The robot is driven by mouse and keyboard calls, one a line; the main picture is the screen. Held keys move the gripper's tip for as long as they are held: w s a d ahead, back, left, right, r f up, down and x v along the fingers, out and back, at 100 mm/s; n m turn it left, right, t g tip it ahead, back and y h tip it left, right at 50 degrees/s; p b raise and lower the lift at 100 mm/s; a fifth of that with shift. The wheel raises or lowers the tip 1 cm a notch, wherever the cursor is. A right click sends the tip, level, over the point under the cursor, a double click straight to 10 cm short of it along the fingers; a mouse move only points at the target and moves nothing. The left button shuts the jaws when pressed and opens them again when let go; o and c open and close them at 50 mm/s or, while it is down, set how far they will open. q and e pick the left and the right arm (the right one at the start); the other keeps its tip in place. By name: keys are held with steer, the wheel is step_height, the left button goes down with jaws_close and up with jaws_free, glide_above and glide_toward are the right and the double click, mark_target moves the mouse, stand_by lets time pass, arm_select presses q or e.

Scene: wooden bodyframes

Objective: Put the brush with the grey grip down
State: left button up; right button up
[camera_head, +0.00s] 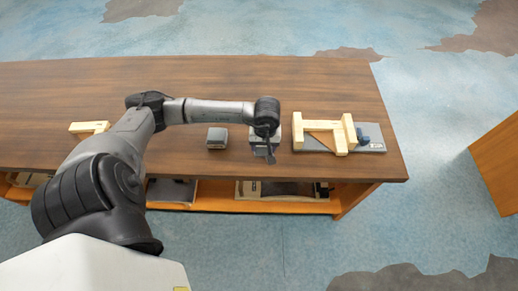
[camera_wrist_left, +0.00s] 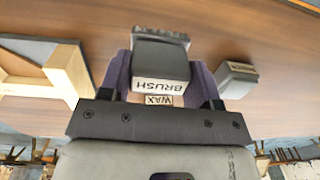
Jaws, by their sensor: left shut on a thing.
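My left gripper (camera_head: 265,146) is shut on the brush in the head view, over the front part of the bench near its right end. In the left wrist view the brush (camera_wrist_left: 160,66) sits between the purple fingers of the left gripper (camera_wrist_left: 160,82). I cannot tell whether the brush touches the bench top. My right gripper is not in view.
A small grey block (camera_head: 217,137) stands left of the gripper. A wooden frame (camera_head: 325,126) lies on a grey board (camera_head: 373,144) to the right, beside a dark blue item (camera_head: 362,136). Another wooden piece (camera_head: 89,127) is at left. The back of the bench (camera_head: 240,75) is clear.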

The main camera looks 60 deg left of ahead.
mark_target(259, 149)
arm_select(q)
steer(key=shift+s+a+f, duration=0.1)
steer(key=shift+a+f, duration=0.3)
steer(key=shift+a, duration=0.2)
steer(key=shift+s+a+f, duration=0.1)
steer(key=shift+a+f, duration=0.25)
steer(key=shift+a, duration=0.25)
steer(key=shift+d+f, duration=0.1)
steer(key=shift+f, duration=1.95)
steer(key=o, duration=1.2)
